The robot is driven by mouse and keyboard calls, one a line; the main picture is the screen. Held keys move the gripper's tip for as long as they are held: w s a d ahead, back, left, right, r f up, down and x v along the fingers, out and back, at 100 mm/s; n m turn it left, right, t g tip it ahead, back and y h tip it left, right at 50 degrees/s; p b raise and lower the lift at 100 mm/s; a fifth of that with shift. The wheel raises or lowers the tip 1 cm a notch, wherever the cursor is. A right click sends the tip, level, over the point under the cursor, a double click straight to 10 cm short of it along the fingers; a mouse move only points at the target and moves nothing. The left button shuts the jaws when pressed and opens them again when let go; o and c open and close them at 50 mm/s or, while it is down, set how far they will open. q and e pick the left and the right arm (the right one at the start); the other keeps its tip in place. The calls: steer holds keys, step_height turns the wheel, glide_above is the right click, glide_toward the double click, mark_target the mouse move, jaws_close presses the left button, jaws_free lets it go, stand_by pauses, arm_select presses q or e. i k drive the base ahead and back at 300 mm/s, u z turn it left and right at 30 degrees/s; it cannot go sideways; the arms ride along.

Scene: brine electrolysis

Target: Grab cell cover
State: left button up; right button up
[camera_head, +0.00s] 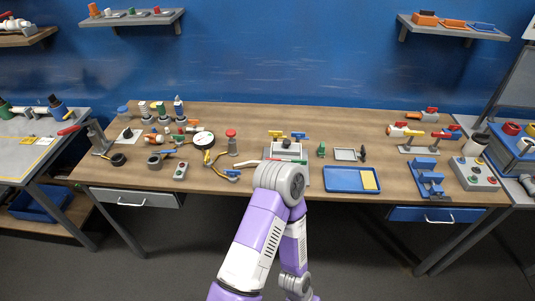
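I cannot surely pick out the cell cover. A grey boxy unit (287,153) with a light front stands at the middle of the bench and may be the cell; it has a small dark knob on top. No gripper fingers show in the head view, so I cannot see either gripper.
The wooden bench (390,180) carries a blue tray (352,179), a gauge (203,140), a red-topped post (231,142) and a blue stand (428,178). Bottles and fittings crowd the left side. A control box (474,174) stands at right. Wall shelves (132,18) hang above.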

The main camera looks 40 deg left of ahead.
mark_target(286, 150)
steer(key=u, duration=1.1)
steer(key=i, duration=0.1)
steer(key=u, duration=0.25)
